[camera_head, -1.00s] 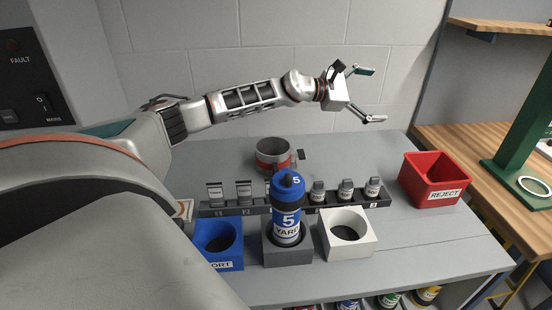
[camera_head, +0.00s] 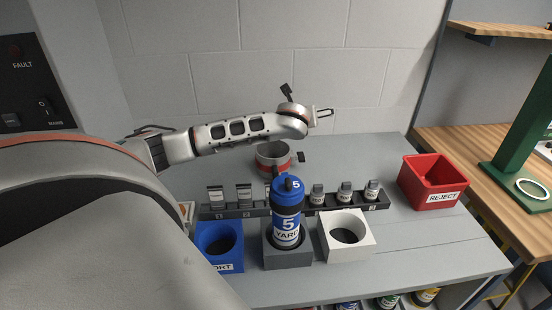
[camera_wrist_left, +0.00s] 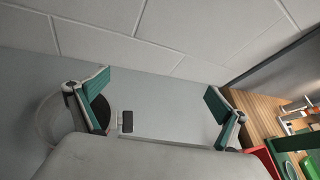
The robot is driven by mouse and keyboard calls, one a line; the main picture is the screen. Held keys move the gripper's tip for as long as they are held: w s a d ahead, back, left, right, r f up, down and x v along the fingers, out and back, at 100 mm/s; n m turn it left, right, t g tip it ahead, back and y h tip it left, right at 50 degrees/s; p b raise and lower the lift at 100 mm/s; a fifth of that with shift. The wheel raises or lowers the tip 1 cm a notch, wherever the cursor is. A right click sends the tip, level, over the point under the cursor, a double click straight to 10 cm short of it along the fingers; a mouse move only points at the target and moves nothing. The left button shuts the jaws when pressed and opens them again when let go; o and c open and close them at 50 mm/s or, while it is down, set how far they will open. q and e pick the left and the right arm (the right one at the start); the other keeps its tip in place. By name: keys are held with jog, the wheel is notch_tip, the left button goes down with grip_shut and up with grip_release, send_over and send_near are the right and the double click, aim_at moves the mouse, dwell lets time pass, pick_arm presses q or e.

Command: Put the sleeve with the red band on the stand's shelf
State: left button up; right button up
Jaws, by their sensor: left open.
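The sleeve with the red band (camera_head: 268,163) is a short grey metal ring with a dark side handle. It stands at the back of the grey table. My left gripper (camera_head: 325,112) is open and empty, above and to the right of the sleeve in the head view. In the left wrist view the open fingers (camera_wrist_left: 158,98) show, with the sleeve (camera_wrist_left: 52,118) partly hidden behind the left finger. Its dark handle (camera_wrist_left: 126,121) shows between the fingers. A green stand (camera_head: 518,150) with a white ring on its base is at the far right; I cannot make out its shelf. My right gripper is not in view.
A blue-capped bottle (camera_head: 287,222) stands in a grey holder between a blue holder (camera_head: 220,264) and a white holder (camera_head: 365,246). A black rack (camera_head: 330,204) with small labelled pieces runs behind them. A red reject bin (camera_head: 432,182) is at right. The table's right rear is clear.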

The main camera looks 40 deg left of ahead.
aim_at(277, 165)
pick_arm(q)
jog(key=s+f+g, duration=0.2)
jog(key=s, duration=0.2)
jog(key=s+f+g, duration=0.2)
jog(key=s+f, duration=0.1)
jog(key=s, duration=0.1)
jog(key=s+f+g, duration=0.1)
jog(key=s+f, duration=0.1)
jog(key=s, duration=0.2)
jog(key=shift+a+f+n+g, duration=0.3)
jog(key=shift+a+n+g, duration=0.05)
jog(key=shift+n+g, duration=0.05)
jog(key=shift+a+f, duration=0.2)
jog(key=shift+f, duration=0.1)
jog(key=shift+x, duration=3.5)
jog(key=shift+s, duration=0.1)
jog(key=c, duration=1.1)
jog(key=shift+a, duration=0.1)
jog(key=shift+c, duration=0.5)
jog(key=shift+r, duration=0.2)
